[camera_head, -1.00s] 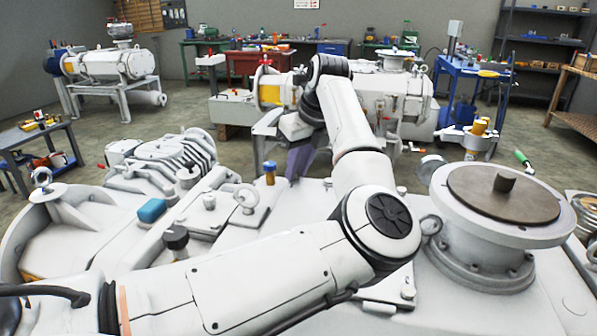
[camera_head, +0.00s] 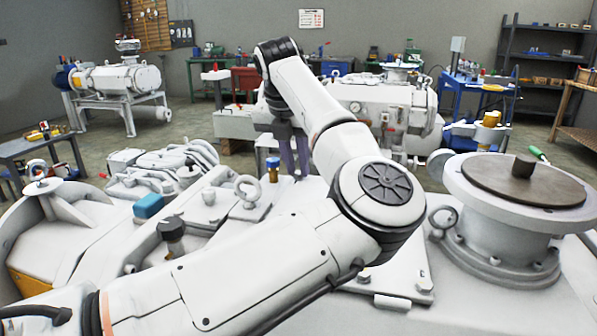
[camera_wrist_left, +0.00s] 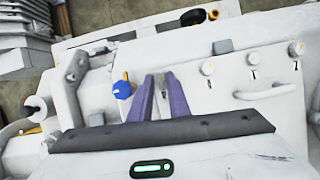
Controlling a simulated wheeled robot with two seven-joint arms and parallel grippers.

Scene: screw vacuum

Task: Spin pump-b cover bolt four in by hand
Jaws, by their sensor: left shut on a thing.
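My left gripper (camera_head: 295,176) hangs over the white pump housing, just right of a brass fitting with a blue cap (camera_head: 273,168). In the left wrist view its two purple fingers (camera_wrist_left: 160,77) point away from the camera, close together at the tips. The blue-capped fitting (camera_wrist_left: 122,90) stands left of the fingers there. My right gripper is not in view.
A lifting eye (camera_head: 248,192) and a dark knob (camera_head: 172,228) stand left of the gripper. A large round flange with a brown disc (camera_head: 510,180) rises at right.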

